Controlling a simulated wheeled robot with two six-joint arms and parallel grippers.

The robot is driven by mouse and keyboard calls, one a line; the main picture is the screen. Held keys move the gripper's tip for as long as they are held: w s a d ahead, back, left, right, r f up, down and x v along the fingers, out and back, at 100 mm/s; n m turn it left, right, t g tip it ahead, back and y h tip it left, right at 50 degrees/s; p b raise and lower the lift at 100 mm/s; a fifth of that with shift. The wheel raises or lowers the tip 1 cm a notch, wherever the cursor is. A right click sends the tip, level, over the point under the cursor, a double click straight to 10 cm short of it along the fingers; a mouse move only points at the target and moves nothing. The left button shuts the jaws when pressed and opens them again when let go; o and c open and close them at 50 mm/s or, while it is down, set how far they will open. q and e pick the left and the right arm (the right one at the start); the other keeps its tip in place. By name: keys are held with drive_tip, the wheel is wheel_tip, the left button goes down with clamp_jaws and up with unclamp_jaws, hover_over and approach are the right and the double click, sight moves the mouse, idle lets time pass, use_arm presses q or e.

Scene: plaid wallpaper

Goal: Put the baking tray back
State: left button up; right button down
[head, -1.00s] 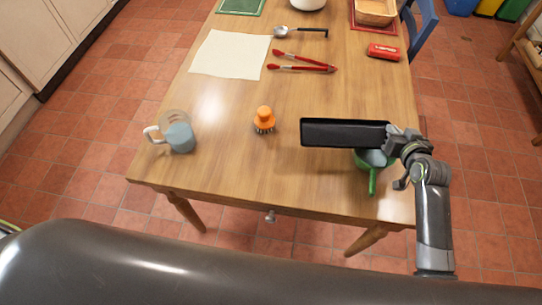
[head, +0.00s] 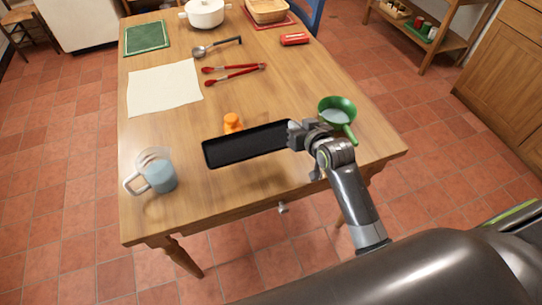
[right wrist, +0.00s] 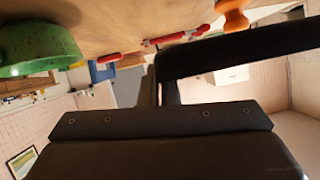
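The baking tray (head: 245,145) is black, flat and rectangular with a raised rim. It is held out over the near part of the table, hiding the lower part of the orange brush. My right gripper (head: 297,134) is shut on its right end. In the right wrist view the dark tray (right wrist: 240,48) runs across the upper right, with the fingers partly hidden. My left gripper is in neither view now.
On the wooden table (head: 290,85) are a green strainer (head: 338,104), an orange brush (head: 233,121), a measuring jug (head: 158,175), a cream cloth (head: 163,87), red tongs (head: 235,74), a ladle (head: 216,46) and a white pot (head: 204,13). A wooden shelf (head: 415,38) stands beyond at right.

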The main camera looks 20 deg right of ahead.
wheel_tip(320, 180, down, 9)
drive_tip(key=shift+f+b, duration=0.1)
drive_tip(key=shift+b, duration=0.2)
drive_tip(key=shift+f, duration=0.15)
drive_tip(key=c, duration=1.7)
unclamp_jaws()
drive_tip(key=shift+s+r, duration=0.1)
drive_tip(key=shift+r, duration=0.1)
drive_tip(key=v, duration=1.2)
